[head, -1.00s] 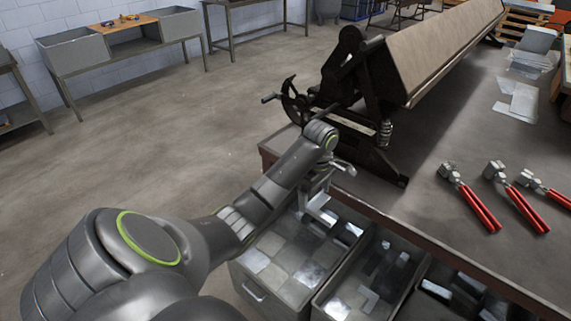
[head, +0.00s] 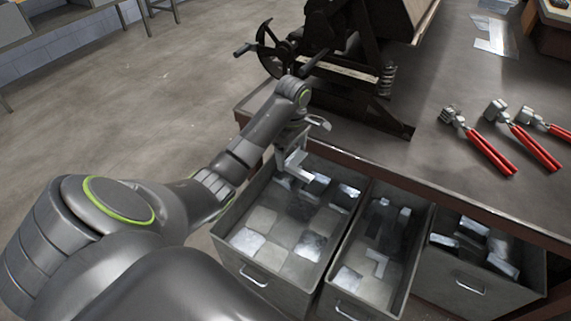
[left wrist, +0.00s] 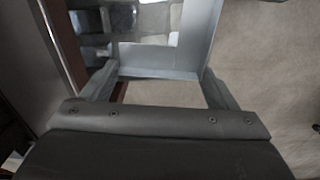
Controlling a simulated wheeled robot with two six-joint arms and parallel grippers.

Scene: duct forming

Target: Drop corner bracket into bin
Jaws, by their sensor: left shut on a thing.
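My left gripper (head: 293,152) is shut on the corner bracket (head: 298,167), a pale grey angled metal piece, above the back left part of the left bin (head: 226,219). In the left wrist view the bracket (left wrist: 160,62) spans between the fingers of my left gripper (left wrist: 158,84), and flat pieces show beyond it. The left bin is a grey metal box with an open top and square sheet pieces inside. I cannot tell how high the bracket is above them. My right gripper is not in view.
A middle bin (head: 343,307) and a right bin (head: 470,288) stand alongside, with metal pieces inside. The workbench (head: 420,165) edge runs behind the bins. A black bending machine (head: 345,75) and red-handled pliers (head: 492,152) are on the bench. Open floor lies to the left.

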